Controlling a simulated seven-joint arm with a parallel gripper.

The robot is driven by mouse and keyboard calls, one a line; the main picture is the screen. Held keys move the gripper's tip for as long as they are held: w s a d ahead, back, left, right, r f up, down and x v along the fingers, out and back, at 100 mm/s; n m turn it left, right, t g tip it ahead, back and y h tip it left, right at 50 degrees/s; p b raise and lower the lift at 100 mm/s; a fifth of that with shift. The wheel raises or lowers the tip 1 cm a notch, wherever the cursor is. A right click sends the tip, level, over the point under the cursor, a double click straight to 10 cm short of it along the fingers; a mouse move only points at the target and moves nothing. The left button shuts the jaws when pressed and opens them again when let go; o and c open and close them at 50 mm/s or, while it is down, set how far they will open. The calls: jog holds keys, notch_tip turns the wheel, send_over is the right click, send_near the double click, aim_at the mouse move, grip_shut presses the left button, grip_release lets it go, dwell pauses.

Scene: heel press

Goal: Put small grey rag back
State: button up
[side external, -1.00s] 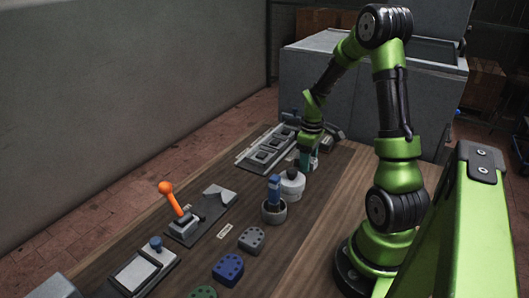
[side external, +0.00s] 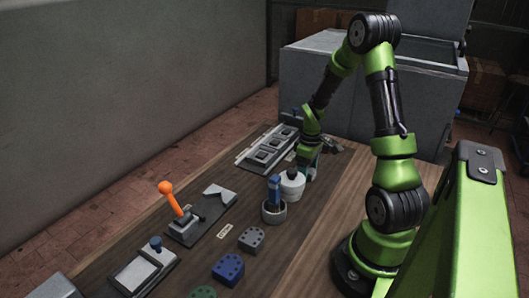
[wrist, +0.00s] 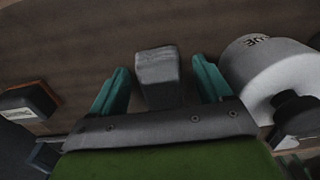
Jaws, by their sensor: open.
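A small grey block-like piece (wrist: 157,70), which may be the folded grey rag, lies between my fingers in the wrist view. I cannot tell its material. My gripper (side external: 311,168) is low at the far part of the bench, just behind and right of the white glue pot (side external: 292,187). Its two teal fingers (wrist: 160,78) stand apart, one on each side of the grey piece, with a gap visible at least on the right. In the side view the grey piece is hidden by my gripper and the pot.
The glue pot (wrist: 268,72) is close to my right finger, with a black knob (wrist: 297,115) near it. A dark block with a brown edge (wrist: 28,103) lies left. A cup with a blue-handled tool (side external: 273,210) and an orange lever (side external: 170,195) stand nearer the camera.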

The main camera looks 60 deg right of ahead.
jog(key=shift+r, duration=0.1)
notch_tip(320, 180, up, 12)
jog(key=w+a+r+m+t, duration=0.1)
jog(key=a+r+t, duration=0.1)
jog(key=a+r, duration=0.3)
jog(key=w+a+r+t, duration=0.1)
jog(key=w+a+r, duration=0.1)
jog(key=a, duration=0.6)
jog(key=s+a+r+m+t+y, duration=0.1)
jog(key=s+a+r+t, duration=0.1)
jog(key=a, duration=0.5)
jog(key=s+a+r+m+t+y, duration=0.1)
jog(key=s+a+r+m+t, duration=0.1)
jog(key=a, duration=0.6)
jog(key=shift+s+a+r, duration=0.15)
jog(key=shift+s+r, duration=0.4)
jog(key=shift+s, duration=0.5)
